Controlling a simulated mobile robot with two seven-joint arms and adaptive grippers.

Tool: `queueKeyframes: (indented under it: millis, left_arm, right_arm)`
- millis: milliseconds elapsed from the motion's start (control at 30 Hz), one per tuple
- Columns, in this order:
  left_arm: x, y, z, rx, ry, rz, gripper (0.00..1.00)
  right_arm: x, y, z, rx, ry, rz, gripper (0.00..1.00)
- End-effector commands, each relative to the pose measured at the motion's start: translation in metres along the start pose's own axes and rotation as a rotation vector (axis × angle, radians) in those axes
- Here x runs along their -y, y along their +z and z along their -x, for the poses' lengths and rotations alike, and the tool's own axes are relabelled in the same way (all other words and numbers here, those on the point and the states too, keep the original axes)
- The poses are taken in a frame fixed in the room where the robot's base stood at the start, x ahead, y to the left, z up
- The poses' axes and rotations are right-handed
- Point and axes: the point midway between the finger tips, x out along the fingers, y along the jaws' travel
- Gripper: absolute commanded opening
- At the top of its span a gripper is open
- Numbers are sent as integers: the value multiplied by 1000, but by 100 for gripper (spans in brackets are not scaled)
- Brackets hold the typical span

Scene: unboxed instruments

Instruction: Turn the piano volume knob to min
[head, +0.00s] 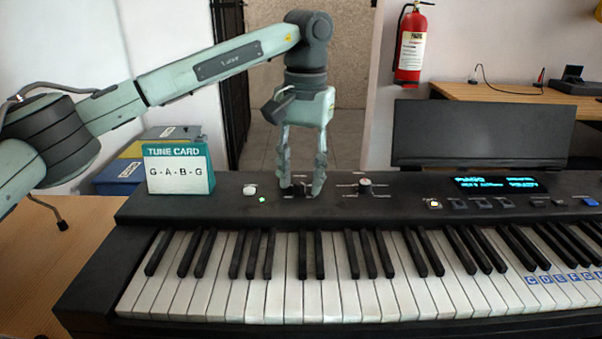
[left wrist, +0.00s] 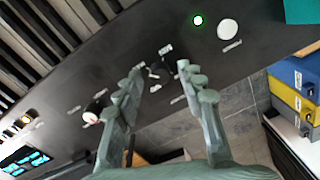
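The black piano (head: 225,200) has two knobs on its top panel. My left gripper (head: 302,192) points down over the left knob (head: 299,187), with one finger on each side. In the left wrist view the gripper (left wrist: 158,70) is open, and the small dark knob (left wrist: 157,71) shows between the fingertips with gaps on both sides. The other knob (head: 365,186) stands to the right and is free; it also shows in the left wrist view (left wrist: 95,106). The labels are too small to read, so I cannot tell which is volume. My right gripper is out of view.
A white button (head: 249,190) and a green light (head: 263,199) lie left of the gripper. A tune card (head: 178,169) stands at the back left by stacked boxes (head: 122,176). A lit display (head: 497,184) and a dark music stand (head: 482,132) are to the right.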

Motion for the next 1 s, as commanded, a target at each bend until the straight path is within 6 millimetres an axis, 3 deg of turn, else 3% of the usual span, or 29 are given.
queueKeyframes:
  millis: [33,300,667,1000]
  left_arm:
    - [0,0,0,0,0,0,31]
    - [0,0,0,0,0,0,0]
    - [0,0,1,1,1,39,0]
    - [1,-1,2,8,0,262,0]
  right_arm:
    - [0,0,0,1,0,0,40]
    - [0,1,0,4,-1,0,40]
    - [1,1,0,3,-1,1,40]
    - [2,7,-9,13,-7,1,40]
